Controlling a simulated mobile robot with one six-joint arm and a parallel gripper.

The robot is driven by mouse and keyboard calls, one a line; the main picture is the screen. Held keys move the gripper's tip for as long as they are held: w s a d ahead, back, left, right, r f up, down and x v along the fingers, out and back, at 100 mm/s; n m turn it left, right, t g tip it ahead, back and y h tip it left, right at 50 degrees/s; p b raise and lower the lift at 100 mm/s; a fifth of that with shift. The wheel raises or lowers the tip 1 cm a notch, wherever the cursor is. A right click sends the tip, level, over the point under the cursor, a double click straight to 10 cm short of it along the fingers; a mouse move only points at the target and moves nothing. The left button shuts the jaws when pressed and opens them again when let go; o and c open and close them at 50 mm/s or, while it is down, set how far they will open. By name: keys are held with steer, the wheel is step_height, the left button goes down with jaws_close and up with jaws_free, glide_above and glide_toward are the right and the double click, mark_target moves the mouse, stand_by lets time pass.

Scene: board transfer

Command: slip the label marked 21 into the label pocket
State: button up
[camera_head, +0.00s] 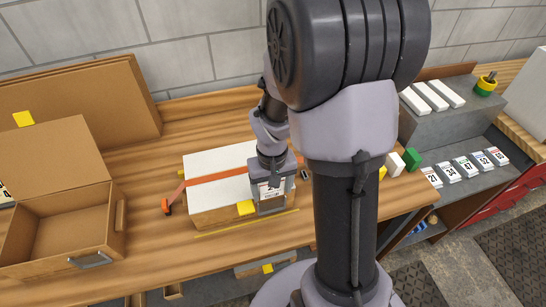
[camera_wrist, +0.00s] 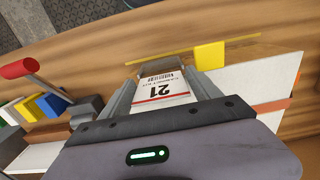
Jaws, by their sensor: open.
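The white label marked 21 (camera_wrist: 163,90) shows upside down in the wrist view, with a red line and a barcode. It lies between the open fingers of my gripper (camera_wrist: 162,80), with a gap visible beside it. Its barcode end meets a brownish holder, seemingly the label pocket (camera_wrist: 160,68); how deep it sits I cannot tell. In the head view my gripper (camera_head: 270,208) is low at the front right of a white-topped box (camera_head: 215,163) with an orange strap.
A yellow tag (camera_head: 246,208) is on the box's front edge, left of my gripper. Several other numbered labels (camera_head: 449,172) lie on the grey shelf at right. An open cardboard box (camera_head: 62,226) stands at left. A red-ended handle (camera_wrist: 18,68) shows in the wrist view.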

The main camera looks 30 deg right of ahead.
step_height(320, 180, up, 16)
steer(key=s+t+p, duration=0.1)
steer(key=p, duration=0.3)
steer(key=shift+s+a+r, duration=0.15)
steer(key=shift+s+a, duration=0.05)
steer(key=shift+s, duration=0.1)
steer(key=s+a+f+t+y+b, duration=0.1)
steer(key=s+a+f+t+b, duration=0.1)
steer(key=s+a+b, duration=0.2)
steer(key=s+a+f+m+t+y+b, duration=0.1)
steer(key=s+a+b, duration=0.4)
steer(key=a+b, duration=0.5)
steer(key=shift+s+f+t+b, duration=0.25)
steer(key=shift+f+t+b, duration=0.1)
steer(key=shift+f+t, duration=0.5)
steer(key=shift+r, duration=0.1)
